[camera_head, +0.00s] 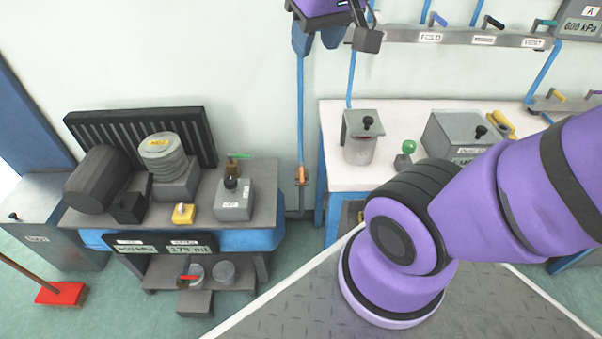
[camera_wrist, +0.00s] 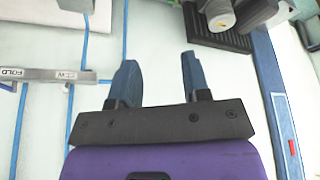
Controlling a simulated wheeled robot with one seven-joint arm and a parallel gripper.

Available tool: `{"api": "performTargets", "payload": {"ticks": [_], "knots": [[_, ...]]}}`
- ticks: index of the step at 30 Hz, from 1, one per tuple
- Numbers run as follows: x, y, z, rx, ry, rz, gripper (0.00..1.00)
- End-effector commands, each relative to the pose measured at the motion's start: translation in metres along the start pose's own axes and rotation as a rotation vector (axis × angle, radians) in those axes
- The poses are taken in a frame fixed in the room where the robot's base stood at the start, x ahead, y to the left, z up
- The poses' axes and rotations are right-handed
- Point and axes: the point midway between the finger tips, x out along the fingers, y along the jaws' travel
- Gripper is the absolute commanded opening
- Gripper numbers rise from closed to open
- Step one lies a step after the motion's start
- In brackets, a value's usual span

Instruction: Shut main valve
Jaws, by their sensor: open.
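No label reading "main" is legible, so I cannot tell for sure which valve is the main one. An orange valve handle (camera_head: 300,175) sits upright on the vertical blue pipe between the two benches. A green-handled valve (camera_head: 238,156) stands on the compressor bench at the left. Several small levers, one blue (camera_head: 438,19), sit along the wall rail at the top right. My gripper (camera_head: 317,46) is open and empty near the wall, above the orange handle and apart from it. Its two blue fingers also show in the wrist view (camera_wrist: 158,62), with nothing between them.
The compressor (camera_head: 98,180) and its bench stand at the left. A white table (camera_head: 400,115) at the right holds a jar (camera_head: 361,148) and grey boxes. A grey rail (camera_head: 480,38) with blue pipes is on the wall. A red broom (camera_head: 62,293) lies on the floor at the left.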

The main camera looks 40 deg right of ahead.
Motion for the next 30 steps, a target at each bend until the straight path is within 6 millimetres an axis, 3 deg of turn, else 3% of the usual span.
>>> {"api": "performTargets", "payload": {"ticks": [15, 30], "knots": [[0.096, 0.022, -0.072, 0.154, -0.126, 0.117, 0.43], [0.219, 0.045, -0.106, 0.276, -0.233, 0.203, 0.43]]}}
